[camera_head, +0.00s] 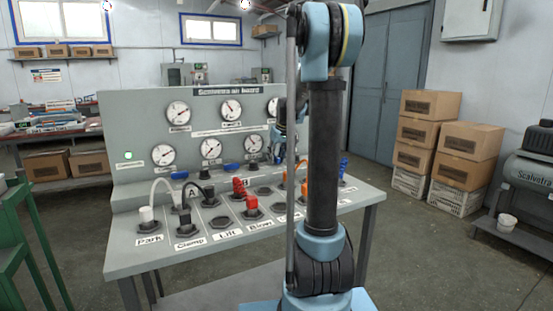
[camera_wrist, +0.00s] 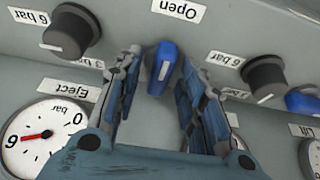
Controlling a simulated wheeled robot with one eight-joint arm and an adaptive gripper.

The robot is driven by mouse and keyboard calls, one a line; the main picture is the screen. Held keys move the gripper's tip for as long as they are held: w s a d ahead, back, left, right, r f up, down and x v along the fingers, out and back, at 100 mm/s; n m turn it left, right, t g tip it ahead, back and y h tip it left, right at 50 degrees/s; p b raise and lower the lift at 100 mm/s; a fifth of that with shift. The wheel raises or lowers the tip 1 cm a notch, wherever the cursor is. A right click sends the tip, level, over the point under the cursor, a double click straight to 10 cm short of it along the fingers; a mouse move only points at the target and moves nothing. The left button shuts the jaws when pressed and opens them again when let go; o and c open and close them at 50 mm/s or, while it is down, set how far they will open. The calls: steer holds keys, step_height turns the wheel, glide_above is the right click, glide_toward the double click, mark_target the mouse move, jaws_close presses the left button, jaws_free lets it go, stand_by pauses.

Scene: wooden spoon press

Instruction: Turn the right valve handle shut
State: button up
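In the wrist view, which sees the panel upside down, a blue valve handle (camera_wrist: 162,68) stands between the two fingers of my gripper (camera_wrist: 159,66). The fingers are open, one on each side of the handle, with a gap visible on both sides. The handle's long side runs up the picture, toward the "Open" label (camera_wrist: 180,10). In the head view, this handle and my gripper's fingertips are hidden behind my arm.
Black knobs flank the handle at left (camera_wrist: 72,32) and right (camera_wrist: 268,78). Another blue handle (camera_wrist: 302,100) is at the right edge. The "Eject" gauge (camera_wrist: 40,137) is at lower left. In the head view, plugs and sockets fill the bench top (camera_head: 130,260).

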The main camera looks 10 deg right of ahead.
jaws_close()
steer(key=shift+m, duration=0.3)
steer(key=m, duration=0.1)
steer(key=m+h, duration=0.1)
steer(key=shift+a+m, duration=0.2)
steer(key=shift+m, duration=0.2)
steer(key=m+h, duration=0.2)
steer(key=m, duration=0.2)
steer(key=shift+a+m, duration=0.15)
steer(key=shift+m, duration=0.15)
steer(key=m+g+h, duration=0.1)
steer(key=m, duration=0.3)
steer(key=shift+w+m+g+h, duration=0.1)
steer(key=shift+m+g+h, duration=0.25)
steer(key=shift+m, duration=0.7)
steer(key=shift+m+g+h, duration=0.25)
steer(key=shift+m+h, duration=0.1)
steer(key=shift+m, duration=0.7)
